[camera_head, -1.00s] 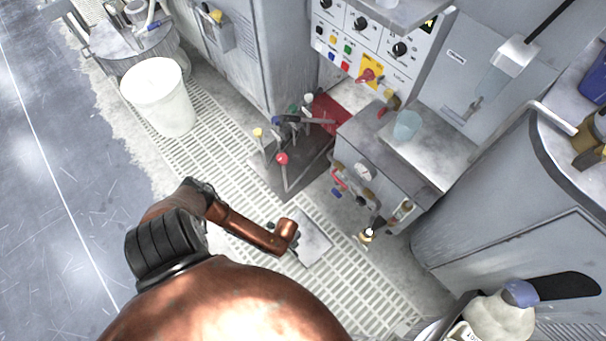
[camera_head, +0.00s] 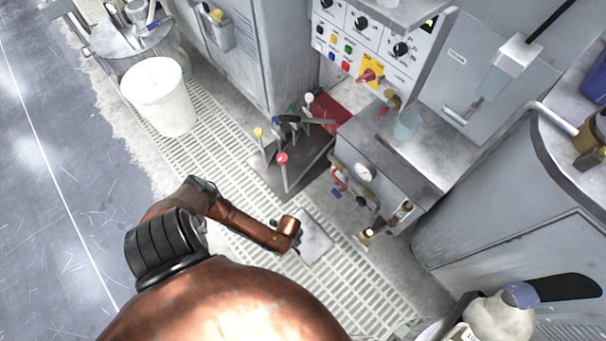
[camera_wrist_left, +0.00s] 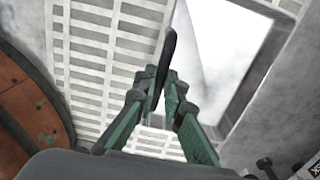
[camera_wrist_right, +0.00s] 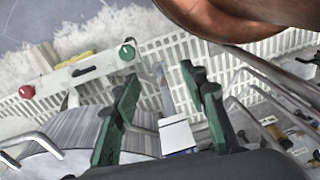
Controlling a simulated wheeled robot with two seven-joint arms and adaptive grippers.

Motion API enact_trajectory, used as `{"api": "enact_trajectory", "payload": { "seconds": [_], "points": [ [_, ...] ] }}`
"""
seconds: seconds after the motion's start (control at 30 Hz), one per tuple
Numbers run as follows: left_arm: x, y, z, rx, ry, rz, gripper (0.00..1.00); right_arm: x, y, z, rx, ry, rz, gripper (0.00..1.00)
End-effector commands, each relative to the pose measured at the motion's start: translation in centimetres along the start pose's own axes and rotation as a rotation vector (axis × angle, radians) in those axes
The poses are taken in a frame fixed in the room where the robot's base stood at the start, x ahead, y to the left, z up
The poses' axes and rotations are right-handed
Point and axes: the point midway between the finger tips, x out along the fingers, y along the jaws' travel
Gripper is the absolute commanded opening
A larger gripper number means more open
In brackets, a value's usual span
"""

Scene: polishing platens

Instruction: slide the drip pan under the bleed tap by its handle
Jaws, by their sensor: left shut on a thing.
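The drip pan (camera_head: 316,246) is a pale, flat, square-edged tray on the floor grating, partly hidden by my left arm in the head view. In the left wrist view the pan (camera_wrist_left: 222,50) lies beyond my left gripper (camera_wrist_left: 160,88), which is shut on the pan's dark upright handle (camera_wrist_left: 167,55). The bleed tap (camera_head: 367,236) looks like the small brass fitting low on the grey cabinet, to the right of the pan with a gap between. My right gripper (camera_wrist_right: 163,85) is open with nothing between its fingers; the head view does not show it.
A lever stand with coloured knobs (camera_head: 283,158) is behind the pan. The grey cabinet (camera_head: 388,172) with pipes and a gauge stands at the right, beside a large rounded tank (camera_head: 490,235). A white bucket (camera_head: 158,97) is at the far left. Grating right of the pan is clear.

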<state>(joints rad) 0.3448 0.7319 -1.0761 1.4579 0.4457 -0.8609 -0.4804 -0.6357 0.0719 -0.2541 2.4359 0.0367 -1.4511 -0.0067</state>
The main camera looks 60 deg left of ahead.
Motion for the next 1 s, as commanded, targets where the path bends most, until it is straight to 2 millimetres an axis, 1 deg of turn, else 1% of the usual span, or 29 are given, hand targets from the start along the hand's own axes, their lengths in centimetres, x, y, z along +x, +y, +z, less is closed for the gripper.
{"api": "enact_trajectory", "payload": {
  "seconds": [0.03,0.1,0.6,1.0],
  "points": [
    [0.0,-0.5,0.1,-0.001,-0.001,-0.003,0.0,0.1,0.0,0.0,0.0,-0.001,0.0,0.4],
    [0.0,-0.9,0.1,-0.002,0.0,-0.003,0.0,0.2,0.0,0.1,0.001,-0.002,0.0,0.4],
    [0.0,-3.5,0.2,-0.002,-0.001,-0.002,0.0,0.7,0.0,0.3,0.001,-0.01,0.0,0.4],
    [0.0,-3.8,0.2,-0.002,-0.001,-0.002,0.0,0.8,0.0,0.3,0.001,-0.01,0.0,0.4]
  ]
}}
